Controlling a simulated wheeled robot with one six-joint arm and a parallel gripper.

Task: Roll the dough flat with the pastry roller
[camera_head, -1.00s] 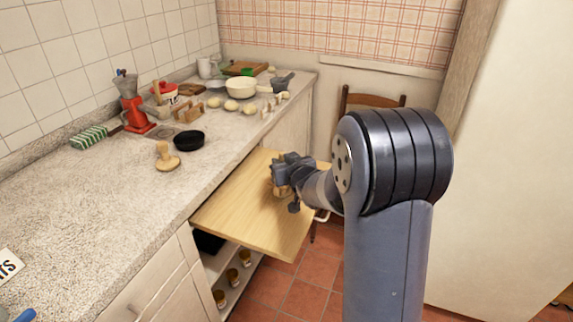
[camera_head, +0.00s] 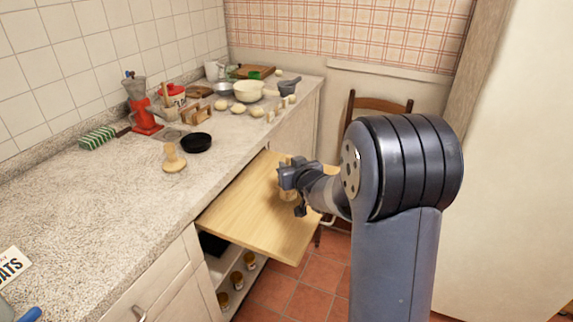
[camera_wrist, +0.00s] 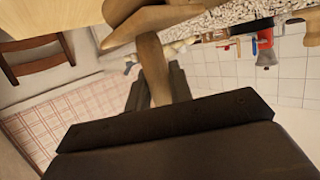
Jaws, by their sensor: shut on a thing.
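My gripper (camera_head: 297,178) is over the pull-out wooden board (camera_head: 245,205), toward its right side. It is shut on a wooden tool, which looks like the pastry roller (camera_head: 287,193). In the wrist view its brown handle (camera_wrist: 154,68) runs between my dark fingers (camera_wrist: 158,88), and a wider wooden part (camera_wrist: 145,22) lies beyond, close to the board (camera_wrist: 50,18). I cannot tell whether that part touches the board. No dough shows clearly on the board; any under the tool is hidden. Several pale dough lumps (camera_head: 237,108) lie on the counter.
The granite counter (camera_head: 90,205) runs along the left. On it are a wooden press (camera_head: 174,160), a black pan (camera_head: 196,143), a red grinder (camera_head: 143,118) and a cream bowl (camera_head: 247,90). Open shelves with jars (camera_head: 237,279) lie below the board. A chair (camera_head: 380,104) stands behind.

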